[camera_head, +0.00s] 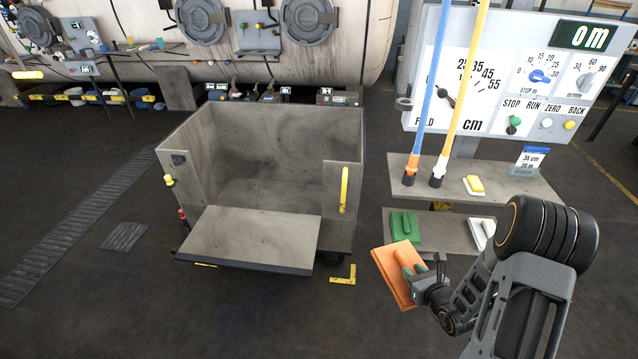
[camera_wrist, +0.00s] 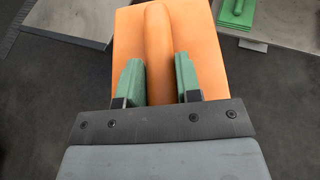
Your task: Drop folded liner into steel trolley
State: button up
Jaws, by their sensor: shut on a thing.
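My gripper (camera_wrist: 159,85) is shut on an orange folded liner (camera_head: 391,275), a flat panel with a raised ridge along its middle. In the wrist view the green finger pads press on both sides of the ridge of the liner (camera_wrist: 201,30). The gripper also shows in the head view (camera_head: 421,279), holding the liner tilted in the air to the right of the trolley. The steel trolley (camera_head: 250,241) is an open grey box with its front flap lowered and a yellow handle on the right of its front. Its visible inside is empty.
A two-level shelf (camera_head: 447,236) stands right of the trolley, with a green liner (camera_head: 405,227) and a white one (camera_head: 481,232) on the lower level. A control panel (camera_head: 505,75) rises behind it. Dyeing machines line the back.

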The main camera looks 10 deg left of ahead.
aim_at(282, 209)
jog(key=z, duration=1.65)
jog(key=i, duration=5.05)
jog(key=u, duration=3.2)
jog(key=i, duration=4.85)
